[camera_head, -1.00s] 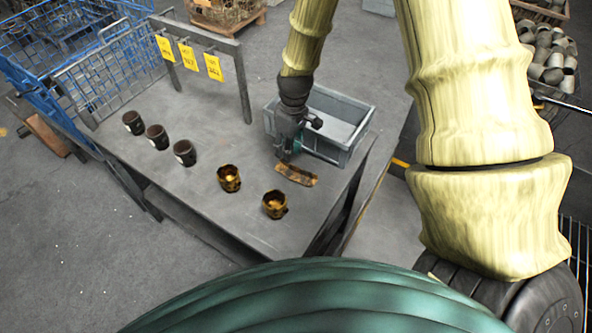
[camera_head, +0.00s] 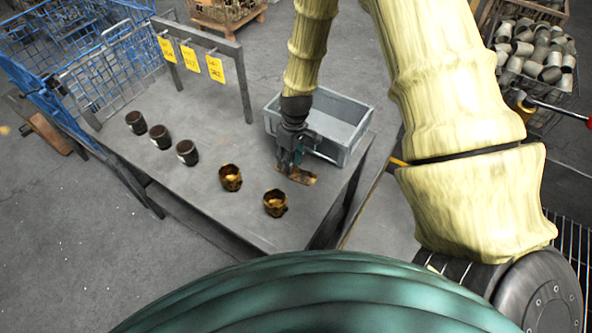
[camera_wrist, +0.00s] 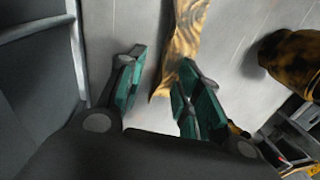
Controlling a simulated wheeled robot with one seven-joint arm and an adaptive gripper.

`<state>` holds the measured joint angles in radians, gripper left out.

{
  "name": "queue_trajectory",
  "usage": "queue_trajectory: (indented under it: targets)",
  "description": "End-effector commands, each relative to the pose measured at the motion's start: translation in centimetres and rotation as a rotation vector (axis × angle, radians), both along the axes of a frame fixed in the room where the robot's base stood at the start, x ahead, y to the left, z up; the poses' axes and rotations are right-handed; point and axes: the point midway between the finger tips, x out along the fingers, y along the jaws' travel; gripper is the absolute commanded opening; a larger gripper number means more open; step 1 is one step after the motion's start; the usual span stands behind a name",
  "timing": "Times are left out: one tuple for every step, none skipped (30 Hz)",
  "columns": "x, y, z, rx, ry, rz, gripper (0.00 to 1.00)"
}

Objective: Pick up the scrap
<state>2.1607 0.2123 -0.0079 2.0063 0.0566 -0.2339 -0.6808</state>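The scrap (camera_head: 305,179) is a flat, curved brown-gold strip lying on the grey table, in front of the grey bin. In the wrist view the scrap (camera_wrist: 181,45) runs down from the top edge, between the fingertips and closer to the right one. My gripper (camera_head: 290,166) points down over the scrap's left part and hides some of it. In the wrist view my gripper (camera_wrist: 161,65) has its green fingers apart with nothing between the pads that I can see held. I cannot tell how high the fingertips are above the table.
The grey bin (camera_head: 362,126) stands just behind the scrap. Two golden-brown cups, one at the front (camera_head: 275,203) and one farther left (camera_head: 231,178), stand nearby. Several dark cups (camera_head: 160,137) stand at left. A frame with yellow tags (camera_head: 248,108) rises behind.

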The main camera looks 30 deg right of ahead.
Motion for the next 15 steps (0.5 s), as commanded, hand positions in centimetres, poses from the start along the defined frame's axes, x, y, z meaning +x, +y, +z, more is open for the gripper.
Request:
queue_trajectory:
  targets:
    - [0.0, -0.01, 0.0, 0.0, 0.0, 0.0, 0.34]
    - [0.0, -0.01, 0.0, 0.0, 0.0, 0.0, 0.34]
    - [0.0, -0.01, 0.0, 0.0, 0.0, 0.0, 0.27]
    - [0.0, -0.01, 0.01, 0.0, 0.0, 0.0, 0.22]
    - [0.0, -0.01, 0.01, 0.0, 0.0, 0.0, 0.16]
    - [0.01, -0.01, 0.02, 0.0, 0.0, 0.0, 0.09]
    - [0.01, -0.01, 0.02, 0.0, 0.0, 0.0, 0.03]
    - [0.01, -0.01, 0.03, 0.0, 0.0, 0.0, 0.0]
    - [0.01, -0.01, 0.03, 0.0, 0.0, 0.0, 0.0]
    - [0.01, -0.02, 0.03, 0.0, 0.0, 0.0, 0.0]
    - [0.01, -0.02, 0.03, 0.0, 0.0, 0.0, 0.0]
    - [0.01, -0.01, 0.04, 0.0, 0.0, 0.0, 0.0]
    - [0.02, -0.02, 0.04, 0.0, 0.0, 0.0, 0.0]
    - [0.01, -0.02, 0.04, 0.0, 0.0, 0.0, 0.0]
    - [0.02, -0.02, 0.03, 0.0, 0.0, 0.0, 0.0]
